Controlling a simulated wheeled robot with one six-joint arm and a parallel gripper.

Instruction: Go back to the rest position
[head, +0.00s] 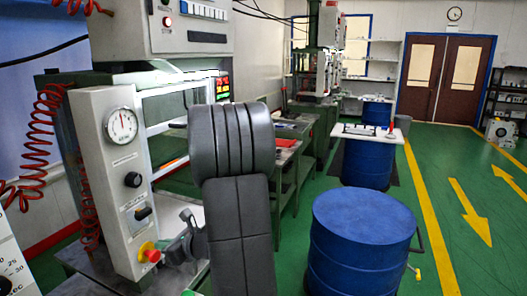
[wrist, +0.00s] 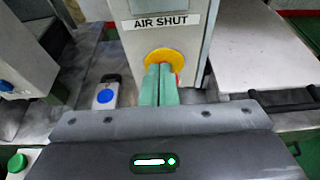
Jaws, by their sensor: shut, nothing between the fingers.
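My gripper (wrist: 159,72) shows in the wrist view with its two green fingers together and nothing between them. The fingertips are in front of a red button with a yellow surround (wrist: 172,57), under the label "AIR SHUT", and hide part of it. I cannot tell whether they touch the button. In the head view my gripper is partly hidden at the lower centre-left, just right of the red and yellow button (head: 150,254) on the grey control panel (head: 118,190).
A blue drum (head: 362,250) stands at the right of my arm, and another drum (head: 368,163) carries a white board behind it. A work table (head: 290,160) lies beyond my arm. Green floor with yellow markings is open at the right. Red coiled hoses (head: 45,130) hang at the left.

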